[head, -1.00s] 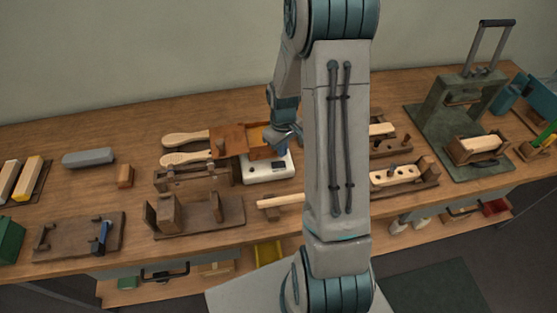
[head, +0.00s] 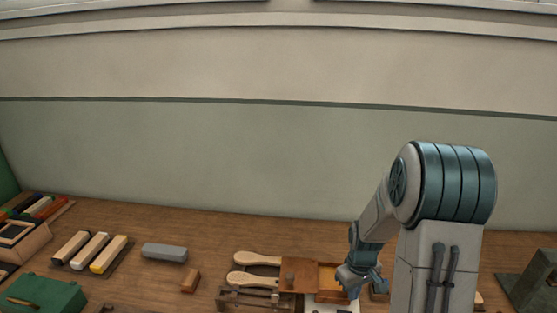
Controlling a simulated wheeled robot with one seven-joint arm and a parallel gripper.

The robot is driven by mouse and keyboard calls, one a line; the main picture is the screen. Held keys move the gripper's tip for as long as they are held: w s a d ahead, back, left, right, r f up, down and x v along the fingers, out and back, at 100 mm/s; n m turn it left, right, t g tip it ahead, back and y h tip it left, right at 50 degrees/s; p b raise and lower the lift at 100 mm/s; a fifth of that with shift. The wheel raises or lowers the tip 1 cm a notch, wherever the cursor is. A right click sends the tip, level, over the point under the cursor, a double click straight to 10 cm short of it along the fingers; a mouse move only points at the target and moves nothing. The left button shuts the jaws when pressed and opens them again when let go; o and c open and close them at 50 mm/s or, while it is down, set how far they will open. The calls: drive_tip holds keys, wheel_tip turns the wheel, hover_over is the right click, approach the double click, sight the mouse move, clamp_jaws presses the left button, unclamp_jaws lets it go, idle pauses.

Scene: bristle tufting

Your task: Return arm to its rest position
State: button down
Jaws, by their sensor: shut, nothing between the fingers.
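My arm (head: 443,185) stands at the right of the head view, with its elbow raised and its forearm sloping down to the bench. My gripper (head: 352,290) is low over the bench, just right of an open wooden box (head: 331,281) with an orange inside. It is shut, with nothing seen in it. Its fingertips are small and partly hidden, so I cannot tell whether they touch anything. A white device (head: 318,308) shows at the bottom edge below the gripper, mostly cut off.
Two wooden brush handles (head: 256,258) lie left of the box on a dark rack. A grey block (head: 164,253), a small brown block (head: 190,280), several brush blocks (head: 90,250) and a green box (head: 45,294) are farther left. The wall behind is bare.

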drive_tip(key=s+a+r+m+t, duration=0.1)
drive_tip(key=s+a+r, duration=0.15)
drive_tip(key=r, duration=0.45)
drive_tip(key=s+a+r+m+t, duration=0.1)
drive_tip(key=s+a+r, duration=0.15)
drive_tip(key=r, duration=0.45)
drive_tip(key=s+a+r+t, duration=0.1)
drive_tip(key=s+a+r, duration=0.1)
drive_tip(key=s+r, duration=0.2)
drive_tip(key=s+a+r+m, duration=0.1)
drive_tip(key=s+r, duration=0.3)
drive_tip(key=s, duration=0.5)
drive_tip(key=shift+a+m+t, duration=0.3)
drive_tip(key=shift+a+t, duration=0.1)
drive_tip(key=shift+a, duration=0.3)
